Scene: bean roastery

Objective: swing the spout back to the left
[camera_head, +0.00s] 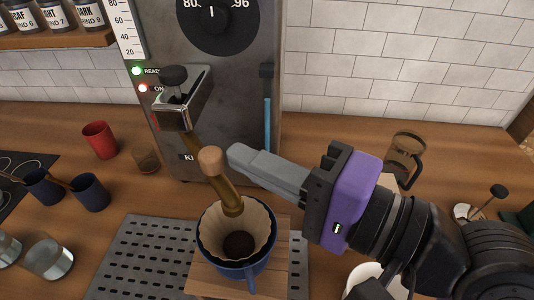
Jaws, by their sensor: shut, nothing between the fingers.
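The brass spout (222,190) hangs from the grey machine (232,85), and its tip is over the blue dripper (218,258). A wooden knob (211,160) sits on the spout. The dripper holds a paper filter (248,218) with dark grounds in it and stands on a wooden stand (207,282). My gripper (237,154) is shut and empty, its fingertips just right of the knob. I cannot tell whether they touch it. The spout's upper part is partly hidden behind the knob.
A red cup (100,140), a small brown glass (146,158) and blue cups (90,192) stand at left. A perforated drip tray (140,262) lies under the stand. A glass jug (402,160) stands behind my arm at right. A black-knobbed lever (174,78) sticks out above the spout.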

